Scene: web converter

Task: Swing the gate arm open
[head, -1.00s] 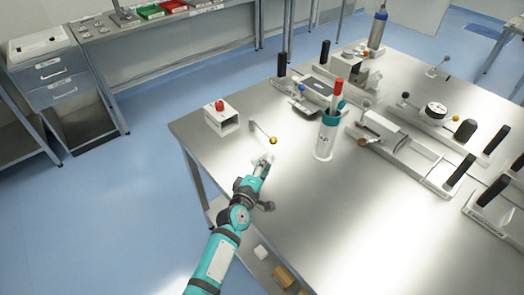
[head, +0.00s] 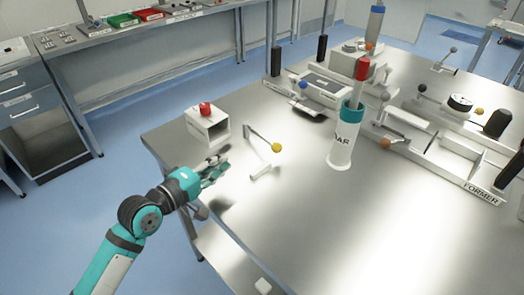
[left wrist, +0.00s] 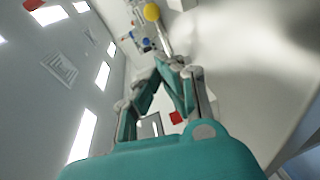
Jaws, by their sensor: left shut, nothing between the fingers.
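A thin metal arm with a yellow ball (head: 276,147) at its end stands on a small bracket (head: 259,171) near the left side of the steel table. It looks like the gate arm, though no label on it is readable. The yellow ball also shows at the top of the left wrist view (left wrist: 151,12), beyond the fingers. My left gripper (head: 222,162) is shut and empty, low over the table, left of the arm and apart from the ball. Its fingers come together in the left wrist view (left wrist: 176,62). My right gripper is out of view.
A white box with a red button (head: 205,108) stands just behind my left gripper. A white and teal cylinder (head: 345,140) holding a red-topped item stands to the right. Machine units with ball-ended levers (head: 385,142) fill the right side.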

